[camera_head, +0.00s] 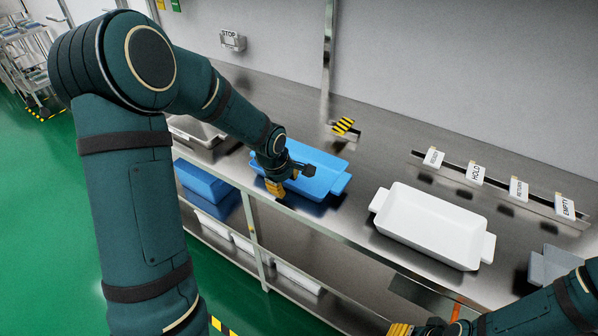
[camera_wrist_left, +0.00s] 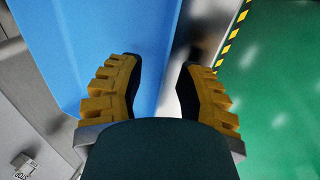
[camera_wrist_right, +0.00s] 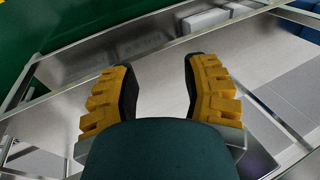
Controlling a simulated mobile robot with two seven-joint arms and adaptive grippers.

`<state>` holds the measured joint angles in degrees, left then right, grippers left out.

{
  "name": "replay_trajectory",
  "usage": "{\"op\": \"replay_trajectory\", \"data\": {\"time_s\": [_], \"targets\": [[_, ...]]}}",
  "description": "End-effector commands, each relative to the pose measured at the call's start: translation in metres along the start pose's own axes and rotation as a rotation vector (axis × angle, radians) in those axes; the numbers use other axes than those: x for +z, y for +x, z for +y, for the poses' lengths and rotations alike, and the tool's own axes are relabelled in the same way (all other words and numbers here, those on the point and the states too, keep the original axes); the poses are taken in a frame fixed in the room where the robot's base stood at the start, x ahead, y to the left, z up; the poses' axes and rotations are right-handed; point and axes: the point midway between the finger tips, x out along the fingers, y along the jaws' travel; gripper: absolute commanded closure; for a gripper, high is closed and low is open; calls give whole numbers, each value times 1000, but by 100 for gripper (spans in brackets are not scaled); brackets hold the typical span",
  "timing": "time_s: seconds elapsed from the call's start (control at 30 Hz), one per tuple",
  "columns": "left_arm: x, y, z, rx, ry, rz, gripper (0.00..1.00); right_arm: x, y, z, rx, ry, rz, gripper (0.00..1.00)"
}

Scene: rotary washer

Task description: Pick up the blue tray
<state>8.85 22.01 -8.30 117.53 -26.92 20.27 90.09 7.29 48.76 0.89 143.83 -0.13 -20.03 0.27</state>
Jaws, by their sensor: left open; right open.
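The blue tray (camera_head: 318,172) sits on the steel counter, left of the white tray, with a handle tab at its right end. In the left wrist view the blue tray (camera_wrist_left: 95,45) fills the upper left. My left gripper (camera_head: 275,188) is at the tray's front edge near its left end. In the left wrist view its open fingers (camera_wrist_left: 160,85) straddle the line of the tray's front wall, with nothing between them clearly gripped. Whether they touch the wall I cannot tell. My right gripper (camera_head: 415,328) is low at the counter's front edge; its fingers (camera_wrist_right: 160,85) are open and empty.
A white tray (camera_head: 430,228) stands on the counter (camera_head: 350,215) to the right. Small label cards, one reading HOLD (camera_head: 475,173), stand along the back. More blue (camera_head: 203,180) and white trays lie on the lower shelf. Green floor is open at the left.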

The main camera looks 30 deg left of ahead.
Motion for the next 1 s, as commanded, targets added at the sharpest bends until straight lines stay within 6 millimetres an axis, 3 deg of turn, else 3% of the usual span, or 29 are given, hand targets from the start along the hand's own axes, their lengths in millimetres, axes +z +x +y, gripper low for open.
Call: {"op": "replay_trajectory", "data": {"time_s": [0.1,0.37,0.47,1.0], "targets": [[0,9,0,1,-2,0,65,0,2,1,0,0,1,53],[0,9,0,1,-1,0,65,0,2,0,0,0,2,53],[0,9,0,1,-1,0,100,0,2,1,0,0,1,53],[0,7,1,2,0,0,100,0,1,0,0,0,1,53]]}}
